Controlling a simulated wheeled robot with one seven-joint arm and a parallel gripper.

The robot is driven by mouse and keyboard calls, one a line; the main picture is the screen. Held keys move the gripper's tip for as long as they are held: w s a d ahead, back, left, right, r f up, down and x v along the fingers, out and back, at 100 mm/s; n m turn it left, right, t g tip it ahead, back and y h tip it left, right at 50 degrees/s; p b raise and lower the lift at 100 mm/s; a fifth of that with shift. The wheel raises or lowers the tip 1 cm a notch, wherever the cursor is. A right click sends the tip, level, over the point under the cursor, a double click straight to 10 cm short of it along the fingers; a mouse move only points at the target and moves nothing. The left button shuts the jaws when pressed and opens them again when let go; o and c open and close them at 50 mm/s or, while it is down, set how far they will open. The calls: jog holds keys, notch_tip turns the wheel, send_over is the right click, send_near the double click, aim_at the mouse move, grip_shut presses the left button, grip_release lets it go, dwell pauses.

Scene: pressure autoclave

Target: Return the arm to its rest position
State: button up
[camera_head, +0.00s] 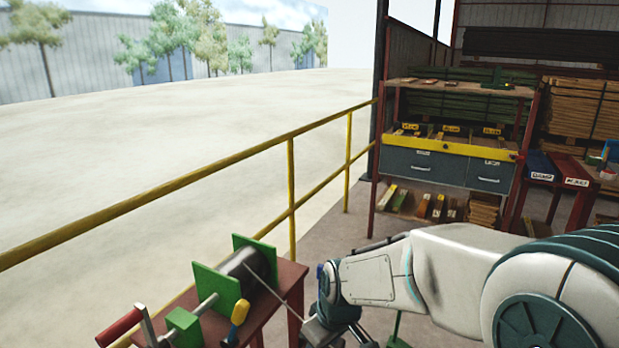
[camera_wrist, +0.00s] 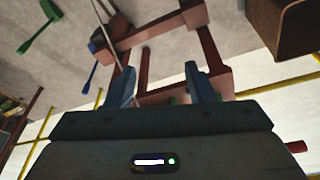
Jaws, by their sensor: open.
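My arm reaches in from the right in the head view, and its wrist is beside a small red-brown table. My gripper (camera_wrist: 158,88) shows in the wrist view with two blue-grey fingers apart and nothing between them. In the head view the gripper end is low in the picture and its fingers are hard to make out. The table (camera_head: 290,282) carries a dark cylinder (camera_head: 247,266) between green plates, with a red-handled crank (camera_head: 120,328) and a yellow-knobbed lever (camera_head: 240,312). A thin rod runs from the cylinder towards my wrist.
A yellow railing (camera_head: 291,190) runs behind the table. A shelf unit with grey drawers (camera_head: 437,166) stands at the back right, beside a red table with blue and red bins (camera_head: 571,170). In the wrist view, a green tool-like thing (camera_wrist: 40,32) and a brown box (camera_wrist: 285,28) show.

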jog(key=s+d+r+m+h+p, duration=0.1)
jog(key=s+d+r+m+p, duration=0.1)
jog(key=s+d+r+m, duration=0.6)
jog(key=s+d, duration=0.4)
jog(key=s, duration=0.2)
jog(key=shift+d+r+h, duration=0.2)
jog(key=shift+r+h, duration=0.1)
jog(key=shift+h, duration=0.1)
jog(key=shift+w, duration=0.1)
jog(key=shift+c, duration=1.4)
